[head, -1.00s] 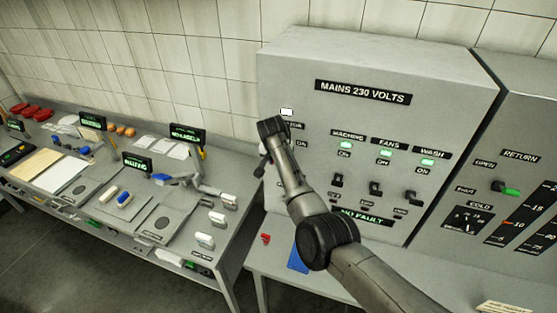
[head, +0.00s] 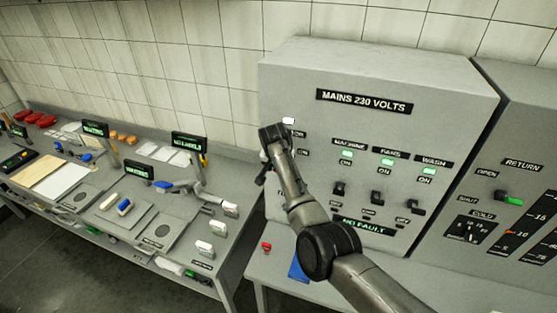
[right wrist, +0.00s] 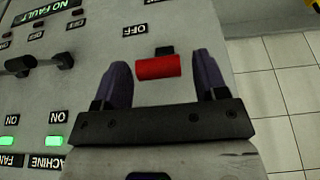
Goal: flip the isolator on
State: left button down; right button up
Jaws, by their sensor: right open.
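The isolator's red handle (right wrist: 158,67) stands out from the grey mains panel (right wrist: 110,75) in the right wrist view, which shows the panel upside down. It is close to the OFF label (right wrist: 135,30). My right gripper (right wrist: 163,75) is open, with one dark finger on each side of the handle. Gaps show between handle and fingers, and nothing is gripped. In the head view my right wrist is in front of the left part of the panel (head: 300,72) and hides the handle. A white lamp (head: 288,121) shows just above my wrist. My left gripper is not in view.
Machine, fans and wash switches (head: 377,194) with green lamps sit right of my arm. A second panel (head: 520,120) adjoins on the right. A bench (head: 215,265) with several controls and small displays runs left. A blue object (head: 298,267) lies on the ledge below.

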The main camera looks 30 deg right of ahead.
jog(key=b+v, duration=0.2)
jog(key=v, duration=1.1)
jog(key=shift+r+b, duration=0.15)
jog(key=shift+b, duration=0.25)
